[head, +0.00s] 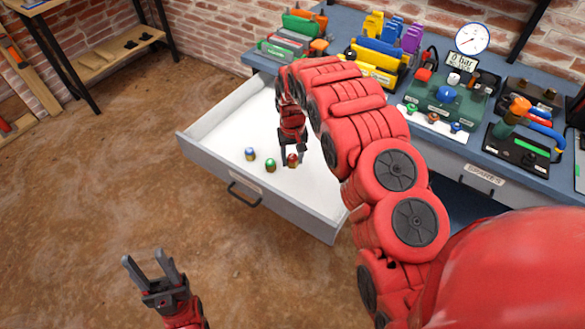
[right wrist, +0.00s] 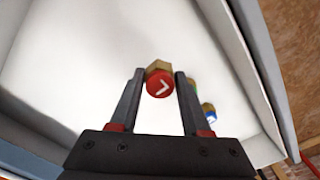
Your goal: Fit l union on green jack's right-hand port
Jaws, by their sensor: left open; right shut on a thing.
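My right gripper (head: 292,157) reaches down into the open white drawer and is shut on a small brass fitting with a red cap (right wrist: 159,83). The cap bears a white angled mark that may be an L. The fitting sits between the fingertips, at or just above the drawer floor. A blue-capped fitting (head: 250,154) and a green-capped fitting (head: 270,165) stand left of it. My left gripper (head: 143,257) is open and empty over the floor. A green jack-like body (head: 300,23) stands at the bench's back left; its ports cannot be made out.
The drawer (head: 215,160) juts from the blue bench. A green unit (head: 452,100) with a gauge (head: 472,38) and a black unit with a hose (head: 520,140) stand right. My right arm hides part of the bench.

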